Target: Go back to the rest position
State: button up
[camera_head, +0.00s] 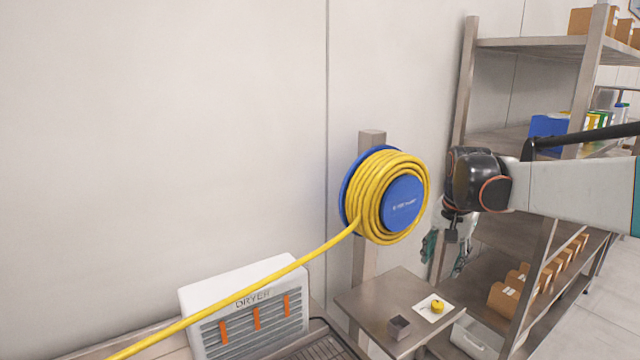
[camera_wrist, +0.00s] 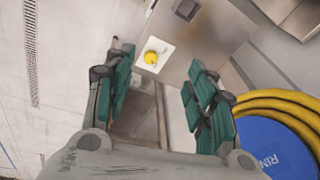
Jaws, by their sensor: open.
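My gripper (camera_head: 447,252) hangs at the right of the head view, pointing down, just right of a hose reel. In the wrist view my gripper (camera_wrist: 160,100) shows two green-padded fingers spread apart with nothing between them. Below it is a small metal table (camera_head: 368,300). On the table lies a white square plate (camera_head: 424,311) with a small yellow object (camera_head: 437,306) on it. The yellow object (camera_wrist: 151,57) also shows in the wrist view, beyond the fingertips and apart from them.
A yellow hose (camera_head: 378,190) is coiled on a blue reel mounted on a post, and its free length runs to the lower left. A small dark box (camera_head: 399,327) stands on the table. A white dryer (camera_head: 245,305) is at lower left. Metal shelving (camera_head: 462,90) with boxes stands close behind my arm.

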jog(key=s+a+r+n+t, duration=0.1)
jog(key=s+a+n, duration=0.15)
jog(key=s, duration=0.55)
jog(key=s+a+r+n+t, duration=0.1)
jog(key=s+a+n, duration=0.15)
jog(key=s, duration=0.55)
jog(key=s+a+f+n+t+b, duration=0.1)
jog(key=s+a+f, duration=0.1)
jog(key=s, duration=0.4)
jog(key=s+a+f+n+t, duration=0.1)
jog(key=s+f+n, duration=0.1)
jog(key=s+f, duration=0.3)
jog(key=shift+s+a+t+b, duration=0.35)
jog(key=shift+s+t+b, duration=0.05)
jog(key=shift+s, duration=0.75)
